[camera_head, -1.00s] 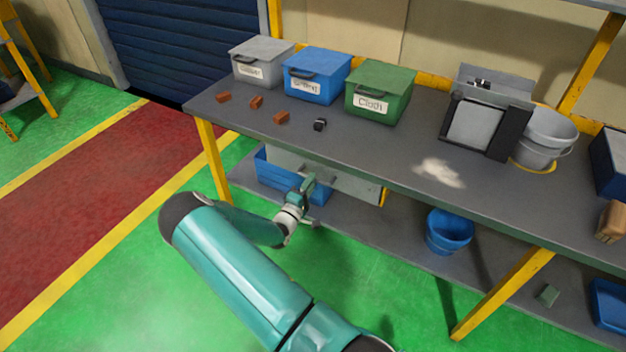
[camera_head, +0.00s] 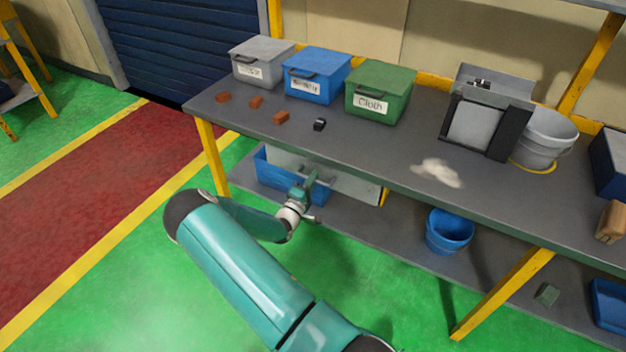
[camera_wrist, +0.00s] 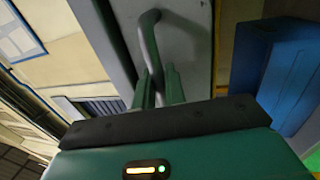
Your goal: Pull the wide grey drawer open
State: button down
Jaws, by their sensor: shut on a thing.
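The wide grey drawer (camera_head: 355,184) shows as a pale grey front under the left part of the bench top. Its front fills the upper middle of the wrist view (camera_wrist: 190,45), with a curved grey bar handle (camera_wrist: 150,38) on it. My gripper (camera_head: 310,181) is at the drawer front, below the bench edge. In the wrist view its two green fingers (camera_wrist: 158,88) are shut on the lower part of the handle. My arm and gripper hide part of the drawer front in the head view. I cannot tell how far the drawer stands out.
A blue bin (camera_head: 280,177) stands on the lower shelf (camera_head: 385,229), just left of and behind my gripper. A blue bucket (camera_head: 449,232) is further right. A yellow bench leg (camera_head: 212,158) stands to the left. Green floor (camera_head: 130,290) in front is clear.

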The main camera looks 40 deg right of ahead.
jog(key=r+v, duration=0.2)
jog(key=v, duration=1.2)
jog(key=a+r+v, duration=0.1)
jog(key=r+v, duration=0.2)
jog(key=v, duration=1.1)
jog(key=shift+s+a+r, duration=0.15)
jog(key=shift+a+r, duration=0.1)
jog(key=shift+a, duration=0.15)
jog(key=c, duration=1.6)
grip_release()
jog(key=shift+o, duration=0.2)
jog(key=v, duration=1.3)
jog(key=shift+a, duration=0.4)
